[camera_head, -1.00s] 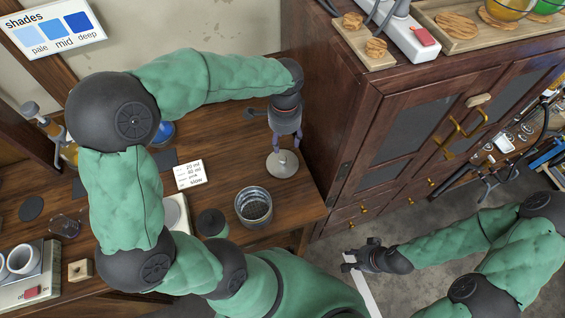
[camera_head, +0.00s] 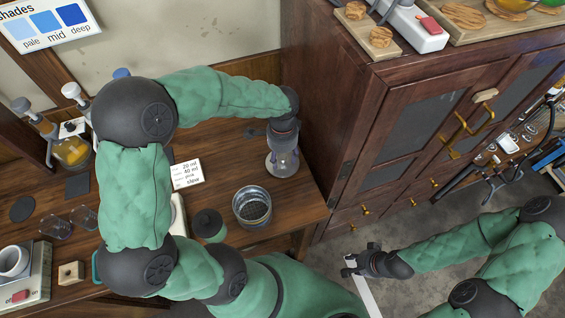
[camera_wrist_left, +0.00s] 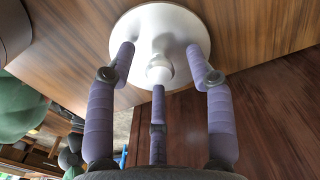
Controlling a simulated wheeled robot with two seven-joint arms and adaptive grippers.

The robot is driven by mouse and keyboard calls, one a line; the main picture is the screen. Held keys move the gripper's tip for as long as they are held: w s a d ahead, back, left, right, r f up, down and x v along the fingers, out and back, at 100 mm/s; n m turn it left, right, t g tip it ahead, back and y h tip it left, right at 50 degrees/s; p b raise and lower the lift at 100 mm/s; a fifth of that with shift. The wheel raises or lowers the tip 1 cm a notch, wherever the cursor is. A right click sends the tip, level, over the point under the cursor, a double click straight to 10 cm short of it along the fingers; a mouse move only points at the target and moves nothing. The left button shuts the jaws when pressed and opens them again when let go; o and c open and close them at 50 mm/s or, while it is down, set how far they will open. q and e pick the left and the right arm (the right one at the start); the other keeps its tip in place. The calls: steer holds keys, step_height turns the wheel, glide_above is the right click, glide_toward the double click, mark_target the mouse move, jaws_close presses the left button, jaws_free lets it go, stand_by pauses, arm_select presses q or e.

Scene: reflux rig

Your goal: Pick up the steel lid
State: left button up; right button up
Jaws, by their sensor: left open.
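The steel lid (camera_head: 279,172) lies on the wooden bench near its right end. In the left wrist view, it is a pale, shiny disc (camera_wrist_left: 150,18) with a round knob in the middle. My left gripper (camera_head: 283,160) points down over the lid and is open. In the left wrist view, its purple fingers (camera_wrist_left: 160,62) are spread around the knob, with nothing clasped; I cannot tell whether the tips touch the lid. My right gripper (camera_head: 350,265) is away from the bench, low in front of the cabinet; its jaw state is unclear.
A metal pot (camera_head: 252,207) stands left of the lid, with a dark-topped jar (camera_head: 208,225) beside it. A written card (camera_head: 187,174) lies on the bench. A dark wooden cabinet (camera_head: 365,120) stands close on the right. Two glass beakers (camera_head: 57,227) are at the left.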

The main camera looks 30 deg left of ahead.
mark_target(283, 157)
arm_select(q)
jaws_close()
steer(key=shift+r, duration=0.1)
steer(key=shift+r, duration=0.45)
step_height(283, 157, up, 2)
steer(key=shift+r+p, duration=0.1)
steer(key=shift+p, duration=0.7)
steer(key=s+d+r+p, duration=0.4)
steer(key=s+d+r, duration=0.6)
steer(key=shift+w, duration=0.1)
